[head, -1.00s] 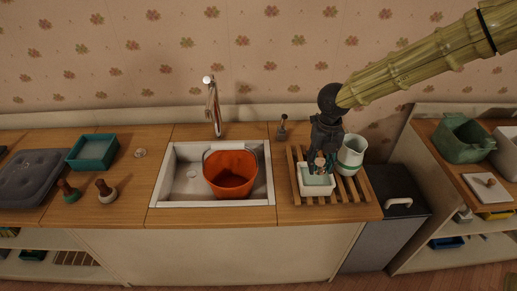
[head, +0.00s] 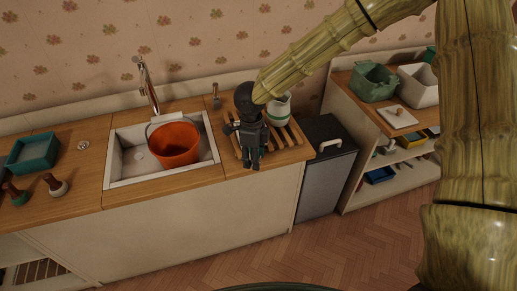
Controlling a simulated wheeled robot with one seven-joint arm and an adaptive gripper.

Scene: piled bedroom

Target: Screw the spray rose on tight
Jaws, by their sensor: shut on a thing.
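My gripper (head: 254,163) points down at the front edge of the slatted wooden rack (head: 289,131), right of the sink. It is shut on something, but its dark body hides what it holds. I cannot make out the spray rose in the head view. A pale jug with a green band (head: 279,108) stands on the rack, just behind and right of my gripper. A green vessel (head: 374,84), perhaps a watering can, stands on the right-hand shelf unit, well apart from my gripper.
An orange bucket (head: 175,146) stands in the sink (head: 122,169) under the tap (head: 148,86). A teal tub (head: 33,152) is at the left. A grey bin (head: 325,165) stands beside the counter. A white box (head: 418,83) is on the shelf unit. The floor (head: 330,245) in front is clear.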

